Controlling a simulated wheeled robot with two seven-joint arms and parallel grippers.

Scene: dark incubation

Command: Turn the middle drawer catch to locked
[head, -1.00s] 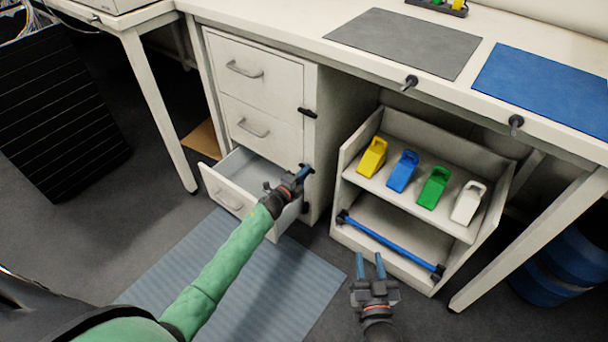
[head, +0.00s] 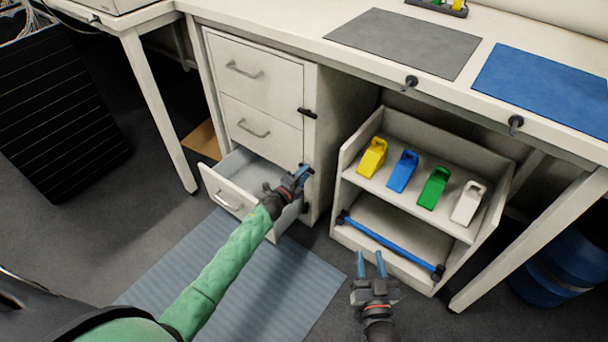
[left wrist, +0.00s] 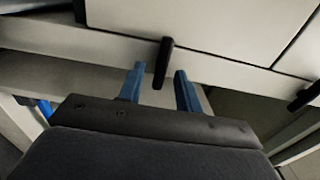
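The white drawer cabinet has a closed middle drawer (head: 258,125). The bottom drawer (head: 228,198) stands pulled out. My left gripper (head: 302,174) is at the cabinet's right front edge, below the middle drawer's front, and mostly hides the catch there in the head view. In the left wrist view, a black catch (left wrist: 163,62) lies between the two blue fingertips of that gripper (left wrist: 159,74). The fingers are apart, with a gap visible on both sides of the catch. My right gripper (head: 370,262) is open and empty above the floor, in front of the shelf unit.
Another black catch (head: 308,113) sits higher on the cabinet edge; a second catch also shows in the left wrist view (left wrist: 304,97). The shelf unit (head: 341,190) on the right holds coloured scoop-like items and a blue bar (head: 390,243). A blue-grey mat (head: 190,270) covers the floor in front.

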